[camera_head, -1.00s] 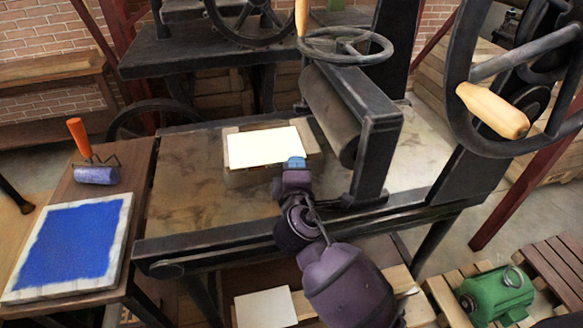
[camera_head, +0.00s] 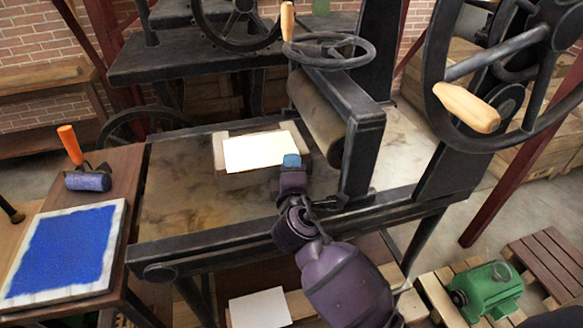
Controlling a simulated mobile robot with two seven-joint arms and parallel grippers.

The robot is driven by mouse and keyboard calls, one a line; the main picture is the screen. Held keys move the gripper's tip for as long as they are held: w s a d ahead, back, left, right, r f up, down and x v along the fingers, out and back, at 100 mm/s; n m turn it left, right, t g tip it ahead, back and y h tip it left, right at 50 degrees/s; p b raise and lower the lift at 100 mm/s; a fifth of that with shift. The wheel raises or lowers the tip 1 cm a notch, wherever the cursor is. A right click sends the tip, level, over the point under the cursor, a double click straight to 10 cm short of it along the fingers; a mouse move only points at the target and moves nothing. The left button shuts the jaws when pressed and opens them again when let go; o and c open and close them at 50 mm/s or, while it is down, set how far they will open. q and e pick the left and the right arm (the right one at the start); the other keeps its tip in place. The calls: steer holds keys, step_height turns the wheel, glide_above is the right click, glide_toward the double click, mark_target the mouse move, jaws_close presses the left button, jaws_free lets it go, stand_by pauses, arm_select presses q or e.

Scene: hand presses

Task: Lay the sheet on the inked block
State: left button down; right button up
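The white sheet (camera_head: 258,150) lies flat or nearly flat over a light, wood-coloured block or frame (camera_head: 219,152) on the press bed. Pale edges of that block show at the sheet's left and far right. Any inked face beneath the sheet is hidden. My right gripper (camera_head: 291,161), with blue fingertips, is at the sheet's near right corner and overlaps its edge. The fingertips look close together, but whether they pinch the sheet cannot be seen. My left gripper is not in view.
The press roller (camera_head: 325,118) and its frame stand just right of the sheet. A blue-inked slab (camera_head: 62,250) and an orange-handled brayer (camera_head: 88,179) are on the left table. Another white sheet (camera_head: 260,308) lies below the bed. The bed left of the sheet is bare.

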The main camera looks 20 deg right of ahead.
steer(key=shift+s+f, duration=0.1)
steer(key=shift+s, duration=0.35)
steer(key=v, duration=0.9)
steer(key=shift+s+a, duration=0.1)
steer(key=shift+a, duration=0.05)
steer(key=shift+s, duration=0.35)
